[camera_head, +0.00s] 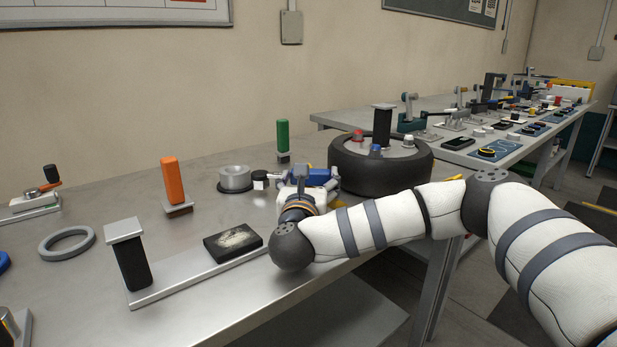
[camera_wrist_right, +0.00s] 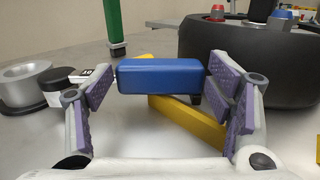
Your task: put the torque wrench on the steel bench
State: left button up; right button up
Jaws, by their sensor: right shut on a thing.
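The steel bench (camera_head: 110,190) fills the left and middle of the head view. My right gripper (camera_head: 305,182) is over its right part, beside the tyre. It is shut on a blue block-like handle (camera_wrist_right: 160,75), which lies across between the purple-padded fingers in the right wrist view. The handle also shows in the head view (camera_head: 320,177). A yellow bar (camera_wrist_right: 188,122) is just behind and below it; I cannot tell whether the two are joined, or whether the handle belongs to the torque wrench. My left gripper is not in view.
A black tyre (camera_head: 385,170) stands right of the gripper. A green post (camera_head: 283,136), an orange post (camera_head: 173,181), a grey cylinder (camera_head: 235,177) and a black-posted clamp rail (camera_head: 190,275) with a dark block (camera_head: 233,242) stand around. Bare steel lies between them.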

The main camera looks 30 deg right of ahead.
jog(key=o, duration=1.6)
jog(key=shift+c, duration=0.2)
jog(key=shift+r, duration=0.7)
jog(key=p+v, duration=0.1)
jog(key=v, duration=0.8)
jog(key=shift+s+a, duration=0.2)
jog(key=p, duration=0.2)
jog(key=s+a+p, duration=0.1)
jog(key=p, duration=0.1)
jog(key=shift+s+a+r, duration=0.2)
jog(key=shift+s+r, duration=0.1)
jog(key=shift+r, duration=0.05)
jog(key=shift+s+a+f, duration=0.1)
jog(key=shift+s+f, duration=0.05)
jog(key=shift+f, duration=0.2)
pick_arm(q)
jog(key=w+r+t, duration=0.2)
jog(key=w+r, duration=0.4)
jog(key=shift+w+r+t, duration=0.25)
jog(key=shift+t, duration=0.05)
pick_arm(e)
jog(key=shift+f, duration=0.2)
